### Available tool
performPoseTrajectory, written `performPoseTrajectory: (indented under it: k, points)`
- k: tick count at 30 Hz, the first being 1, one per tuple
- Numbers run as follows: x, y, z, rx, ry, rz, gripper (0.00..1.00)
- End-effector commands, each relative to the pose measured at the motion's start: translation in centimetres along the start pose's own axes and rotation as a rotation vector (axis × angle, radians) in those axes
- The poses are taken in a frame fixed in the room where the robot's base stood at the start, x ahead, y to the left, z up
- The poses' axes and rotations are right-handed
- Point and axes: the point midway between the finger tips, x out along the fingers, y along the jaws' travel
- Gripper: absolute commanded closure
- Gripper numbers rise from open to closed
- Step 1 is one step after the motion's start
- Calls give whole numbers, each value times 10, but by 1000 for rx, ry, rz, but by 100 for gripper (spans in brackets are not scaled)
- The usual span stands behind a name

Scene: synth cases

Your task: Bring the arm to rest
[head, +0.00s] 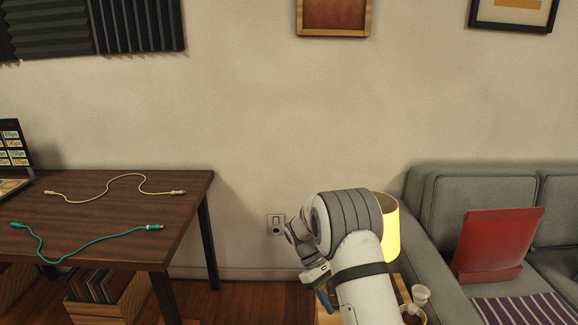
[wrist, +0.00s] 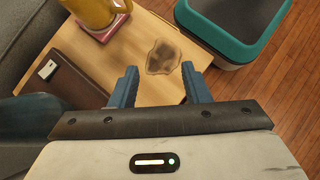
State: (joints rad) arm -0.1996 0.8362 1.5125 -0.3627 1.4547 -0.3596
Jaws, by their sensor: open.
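My gripper (wrist: 160,88) shows in the wrist view with its two blue fingers apart and nothing between them. It points down over a light wooden side table (wrist: 115,75). A brown stain or spill (wrist: 163,57) on the table lies just beyond the fingertips. In the head view my arm reaches down in front of the wall, left of the sofa, and it hides most of the side table (head: 404,288). One blue finger shows at the lower end of the arm there.
The grey sofa (head: 470,190) is right, a dark wooden desk (head: 110,215) with two cables left.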

Motion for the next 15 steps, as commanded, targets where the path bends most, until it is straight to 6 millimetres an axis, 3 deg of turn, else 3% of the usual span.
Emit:
performPoseTrajectory:
  k: [11, 15]
  points:
    - [-49, -9, 76, 106, 146, -22, 57]
    - [-74, -19, 126, 179, 241, -40, 57]
